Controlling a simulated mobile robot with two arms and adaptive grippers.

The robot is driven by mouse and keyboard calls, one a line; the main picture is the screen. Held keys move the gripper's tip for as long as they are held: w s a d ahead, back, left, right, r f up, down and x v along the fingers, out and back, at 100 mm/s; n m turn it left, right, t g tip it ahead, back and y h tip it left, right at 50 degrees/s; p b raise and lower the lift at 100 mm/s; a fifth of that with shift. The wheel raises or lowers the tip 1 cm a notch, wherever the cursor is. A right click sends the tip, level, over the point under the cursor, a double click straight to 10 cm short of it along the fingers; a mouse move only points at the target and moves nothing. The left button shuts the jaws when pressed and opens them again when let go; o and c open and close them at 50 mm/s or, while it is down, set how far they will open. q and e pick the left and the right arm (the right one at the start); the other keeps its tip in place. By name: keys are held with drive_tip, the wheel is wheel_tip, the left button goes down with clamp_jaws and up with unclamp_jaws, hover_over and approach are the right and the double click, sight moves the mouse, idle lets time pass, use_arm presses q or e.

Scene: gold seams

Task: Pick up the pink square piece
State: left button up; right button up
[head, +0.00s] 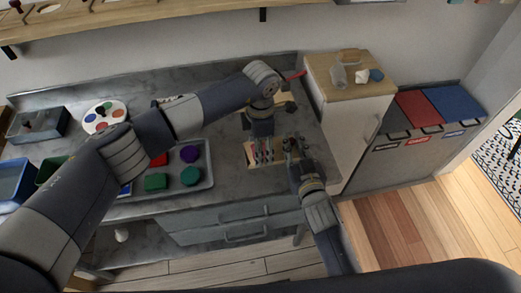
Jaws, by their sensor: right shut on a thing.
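My left arm reaches in from the left, and its gripper (262,152) points down over a light wooden board (254,158) on the grey worktop. Its fingers are small and I cannot tell how far apart they are. My right gripper (293,150) comes from the lower right and is at the board's right edge, beside the left gripper. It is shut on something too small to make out. I cannot clearly pick out a pink square piece; faint pinkish tints show around the left fingers.
A grey tray (207,184) holds a red piece (158,160), a purple piece (190,153) and green pieces (155,182). A colour-spotted white palette (103,117) and bins (14,180) stand left. A wood-topped cabinet (350,98) stands right of the worktop.

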use_arm(q)
drive_tip(key=shift+c, duration=0.6)
drive_tip(key=c, duration=1.1)
use_arm(e)
drive_tip(key=shift+r, duration=0.1)
use_arm(q)
drive_tip(key=shift+a, duration=0.1)
drive_tip(key=shift+r, duration=8.05)
use_arm(e)
drive_tip(key=o, duration=0.9)
